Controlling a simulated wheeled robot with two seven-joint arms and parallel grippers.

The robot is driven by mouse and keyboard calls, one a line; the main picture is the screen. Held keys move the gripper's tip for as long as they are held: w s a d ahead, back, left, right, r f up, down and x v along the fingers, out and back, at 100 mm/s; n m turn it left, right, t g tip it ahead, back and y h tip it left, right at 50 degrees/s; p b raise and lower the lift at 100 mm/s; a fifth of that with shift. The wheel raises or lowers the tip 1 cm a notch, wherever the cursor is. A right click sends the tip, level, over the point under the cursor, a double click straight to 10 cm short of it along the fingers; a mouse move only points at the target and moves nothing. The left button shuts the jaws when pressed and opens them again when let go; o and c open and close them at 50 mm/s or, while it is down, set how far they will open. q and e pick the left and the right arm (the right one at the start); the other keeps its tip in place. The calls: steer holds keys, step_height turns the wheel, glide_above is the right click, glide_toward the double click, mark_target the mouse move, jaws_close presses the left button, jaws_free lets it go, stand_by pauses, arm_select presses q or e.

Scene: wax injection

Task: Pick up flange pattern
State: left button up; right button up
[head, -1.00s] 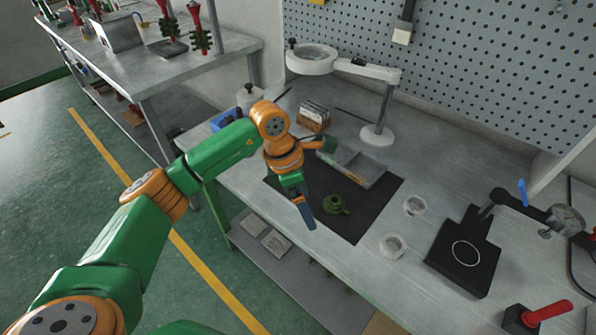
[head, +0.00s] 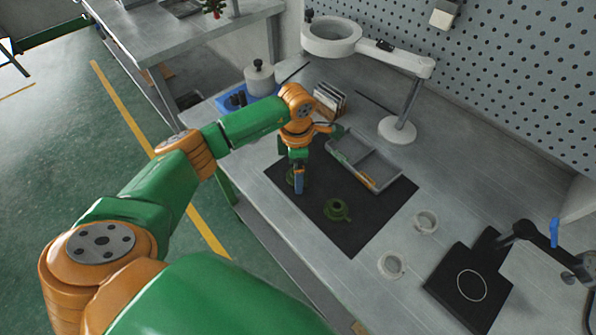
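A dark green flange pattern (head: 337,209), a round disc with a raised hub, lies on the black mat (head: 372,222) on the workbench. My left gripper (head: 298,186) points down over the mat's left part, left of and apart from this flange pattern. Another dark green rounded piece (head: 290,178) shows partly behind the gripper's fingers. The fingers hide most of it, so I cannot tell whether they touch it. The finger gap is not clear from this angle. My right gripper is not in view.
A grey divided tray (head: 373,180) lies on the mat's back edge. A magnifier lamp (head: 398,128) stands behind it. Two small pale round dishes (head: 391,265) and a black plate (head: 470,285) are to the right. A blue tray (head: 240,100) sits at the back left.

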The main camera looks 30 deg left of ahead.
arm_select(q)
steer(key=shift+s+r, duration=0.1)
steer(key=shift+s, duration=0.1)
steer(key=c, duration=0.9)
steer(key=shift+w, duration=0.1)
steer(key=c, duration=0.5)
